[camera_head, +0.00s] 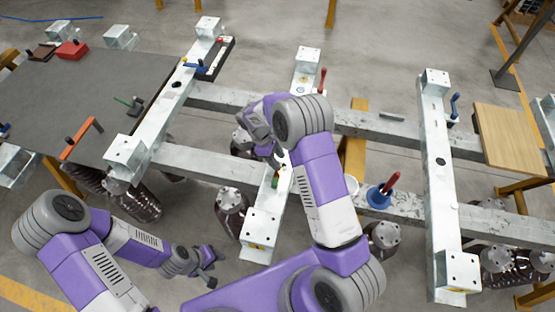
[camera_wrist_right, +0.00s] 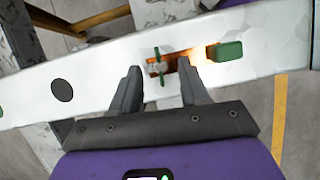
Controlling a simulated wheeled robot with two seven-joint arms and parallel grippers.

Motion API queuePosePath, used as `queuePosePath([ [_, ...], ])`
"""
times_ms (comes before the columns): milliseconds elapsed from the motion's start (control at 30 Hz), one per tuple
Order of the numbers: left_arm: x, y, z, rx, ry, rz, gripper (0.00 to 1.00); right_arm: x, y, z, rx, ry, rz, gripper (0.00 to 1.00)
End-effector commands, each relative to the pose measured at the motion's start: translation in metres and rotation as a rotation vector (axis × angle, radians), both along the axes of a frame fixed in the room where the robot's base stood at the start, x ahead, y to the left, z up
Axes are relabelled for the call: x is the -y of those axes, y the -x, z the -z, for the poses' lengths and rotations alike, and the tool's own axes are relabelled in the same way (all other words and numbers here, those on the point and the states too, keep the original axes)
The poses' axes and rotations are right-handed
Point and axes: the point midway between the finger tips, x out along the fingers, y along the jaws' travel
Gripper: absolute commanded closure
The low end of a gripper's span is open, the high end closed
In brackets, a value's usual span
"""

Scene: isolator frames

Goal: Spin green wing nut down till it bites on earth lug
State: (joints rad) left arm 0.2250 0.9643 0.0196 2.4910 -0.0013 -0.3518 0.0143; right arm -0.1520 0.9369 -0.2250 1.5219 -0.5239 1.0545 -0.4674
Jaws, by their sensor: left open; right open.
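The green wing nut (camera_wrist_right: 161,77) shows edge-on as a thin upright green piece on a grey stud in the right wrist view. It sits at a copper-coloured recess, probably the earth lug (camera_wrist_right: 171,64), in a pale metal beam. My right gripper (camera_wrist_right: 158,67) is open, with one finger on each side of the wing nut and no visible contact. A small green spot beside my right arm in the head view (camera_head: 274,178) marks this place; my right fingers are mostly hidden there. My left gripper (camera_head: 209,268) is open and empty at the lower left, away from the beam.
A green block (camera_wrist_right: 229,51) lies right of the recess. The pale cross beam (camera_head: 262,222) rests on long grey rails. A blue and red tool (camera_head: 381,192) stands on the near rail. A dark table (camera_head: 90,90) fills the left; a wooden board (camera_head: 508,138) lies right.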

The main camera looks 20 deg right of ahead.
Motion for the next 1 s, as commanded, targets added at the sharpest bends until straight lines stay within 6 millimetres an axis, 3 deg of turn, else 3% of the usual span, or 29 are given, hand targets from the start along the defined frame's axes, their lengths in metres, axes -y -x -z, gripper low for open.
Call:
queuePosePath([
  [133, 0.0, -0.0001, 0.0018, 0.0, 0.0, 0.0, 0.58, 0.003, 0.0028, 0.0097, -0.001, 0.001, -0.001, 0.55],
  [400, 0.0001, -0.0002, 0.0016, 0.0, 0.0, 0.0, 0.58, 0.0034, 0.003, 0.0102, 0.0, 0.0, -0.001, 0.55],
  [700, 0.0001, -0.0002, 0.0016, 0.0, 0.0, 0.0, 0.58, 0.0032, 0.003, 0.0101, 0.0, 0.0, -0.001, 1.0],
  [1000, 0.0, -0.0002, 0.0014, 0.0, 0.0, 0.0, 0.58, 0.0032, 0.0027, 0.0099, 0.001, -0.001, 0.018, 1.0],
])
